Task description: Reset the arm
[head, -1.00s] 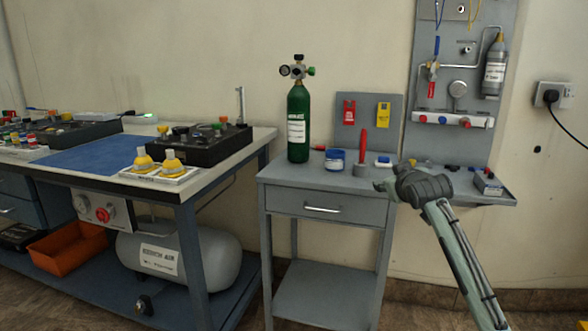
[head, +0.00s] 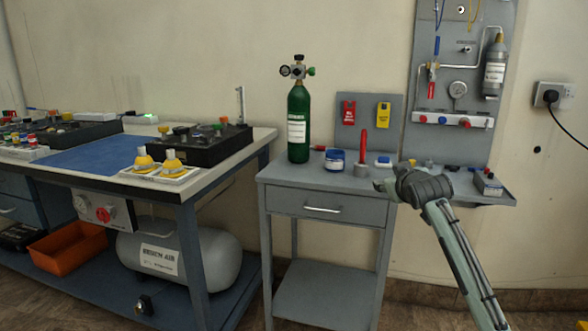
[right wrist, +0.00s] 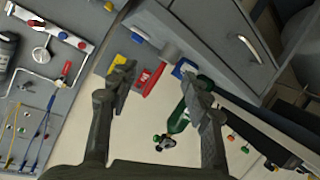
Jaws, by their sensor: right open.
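My right arm comes in from the lower right in the head view. Its gripper (head: 384,186) is in front of the right edge of the grey cabinet top. In the right wrist view the two fingers of the right gripper (right wrist: 163,85) are spread wide apart with nothing between them held. Beyond the fingers, the green oxygen cylinder (right wrist: 180,119) and the red tag (right wrist: 150,80) show. My left gripper is not in view.
The green cylinder (head: 299,130) stands upright on the grey cabinet (head: 290,178), near a blue-white jar (head: 335,160) and a red upright rod (head: 363,145). A wall panel (head: 450,145) with gauge and valves stands behind the gripper. The workbench (head: 225,153) is at left.

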